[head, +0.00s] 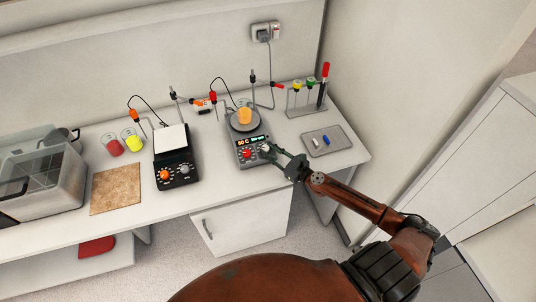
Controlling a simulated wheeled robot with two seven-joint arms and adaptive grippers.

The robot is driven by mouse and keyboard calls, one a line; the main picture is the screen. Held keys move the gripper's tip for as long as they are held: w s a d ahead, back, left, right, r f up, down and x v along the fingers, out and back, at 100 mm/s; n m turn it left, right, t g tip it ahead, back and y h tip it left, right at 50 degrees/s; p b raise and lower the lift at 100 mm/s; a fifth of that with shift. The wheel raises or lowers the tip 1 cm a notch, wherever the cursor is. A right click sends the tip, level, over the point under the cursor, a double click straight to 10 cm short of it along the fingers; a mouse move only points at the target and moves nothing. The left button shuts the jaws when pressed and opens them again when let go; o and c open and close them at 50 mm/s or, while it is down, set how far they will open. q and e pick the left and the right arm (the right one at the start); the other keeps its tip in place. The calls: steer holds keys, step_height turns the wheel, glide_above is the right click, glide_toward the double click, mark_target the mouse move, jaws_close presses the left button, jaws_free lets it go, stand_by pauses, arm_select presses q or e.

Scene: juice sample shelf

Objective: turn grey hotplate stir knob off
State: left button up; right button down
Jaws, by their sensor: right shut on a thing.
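The grey hotplate (238,137) stands on the bench at the centre. Its front has a lit display (252,141) with orange and green readouts, a red knob (247,153) on the left and a pale stir knob (264,148) on the right. A beaker of orange liquid (244,116) stands on its round plate. My right gripper (268,151) reaches in from the right and is shut on the stir knob, its fingers partly covering it. The knob's pointer is too small to read. My left gripper is not in view.
A black hotplate (176,158) with a white top stands to the left. Red (115,147) and yellow (134,143) beakers, a brown mat (116,189) and a clear box (45,190) lie further left. A grey tray (325,148) and tube rack (303,110) stand right.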

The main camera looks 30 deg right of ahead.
steer(key=n+y+b, duration=0.1)
steer(key=n+g+y+b, duration=0.1)
steer(key=n+y+b, duration=0.1)
steer(key=b, duration=0.1)
steer(key=shift+w+d+f+g, duration=0.15)
steer(key=shift+d+f+g, duration=0.15)
steer(key=shift+f, duration=0.05)
steer(key=shift+d+r+n+g+y+b, duration=0.1)
steer(key=shift+r+n+g+y+b, duration=0.15)
steer(key=shift+n+g+y+b, duration=0.45)
steer(key=shift+w+r+n+g+y+b, duration=0.15)
steer(key=shift+n+g+y+b, duration=0.25)
steer(key=shift+n+y, duration=0.25)
steer(key=c, duration=1.6)
jaws_free()
steer(key=shift+d, duration=0.1)
